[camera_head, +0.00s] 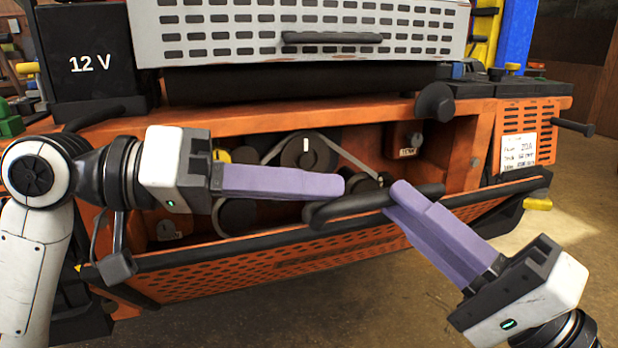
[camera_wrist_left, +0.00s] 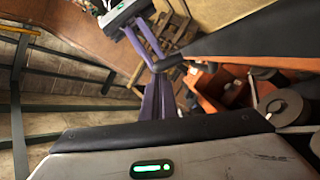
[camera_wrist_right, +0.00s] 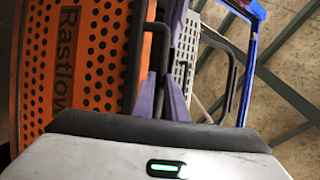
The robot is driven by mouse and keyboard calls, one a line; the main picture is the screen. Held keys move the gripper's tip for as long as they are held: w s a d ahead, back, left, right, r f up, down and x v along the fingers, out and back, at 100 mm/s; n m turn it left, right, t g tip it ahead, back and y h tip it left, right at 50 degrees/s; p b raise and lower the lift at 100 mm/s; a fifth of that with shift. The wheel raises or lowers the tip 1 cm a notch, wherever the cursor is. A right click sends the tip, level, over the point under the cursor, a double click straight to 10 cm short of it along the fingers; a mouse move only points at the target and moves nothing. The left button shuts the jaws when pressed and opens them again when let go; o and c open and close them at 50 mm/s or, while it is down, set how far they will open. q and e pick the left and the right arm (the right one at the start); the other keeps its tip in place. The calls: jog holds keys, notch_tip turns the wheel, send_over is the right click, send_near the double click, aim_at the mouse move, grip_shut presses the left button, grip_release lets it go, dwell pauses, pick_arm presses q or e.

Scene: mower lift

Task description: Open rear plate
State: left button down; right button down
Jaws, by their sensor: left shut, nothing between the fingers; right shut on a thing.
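The rear plate (camera_head: 250,262) is an orange perforated panel with a dark top edge. In the head view it leans outward from the orange machine body, and the compartment behind it is partly exposed. A black bar handle (camera_head: 350,207) is at its top edge. My right gripper (camera_head: 395,196) is shut on the handle near its right part. My left gripper (camera_head: 342,186) is shut and empty, just above and behind the handle's left part; I cannot tell whether it touches. In the right wrist view the plate (camera_wrist_right: 90,55) shows its lettered outer face.
Pulleys with a belt (camera_head: 303,152) sit inside the compartment. A grey slotted cover (camera_head: 310,25) is above, and a black 12 V box (camera_head: 90,62) stands at the upper left. A black knob (camera_head: 435,102) is on the right of the frame. Floor is clear at the lower middle.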

jog(key=c, duration=1.8)
grip_release()
jog(key=shift+w+r, duration=0.15)
jog(key=shift+r, duration=0.05)
pick_arm(q)
jog(key=shift+s+d+f+g, duration=0.25)
jog(key=shift+s+f+g, duration=0.05)
jog(key=shift+s+f, duration=0.15)
pick_arm(e)
jog(key=shift+o, duration=0.2)
pick_arm(q)
jog(key=shift+r, duration=0.15)
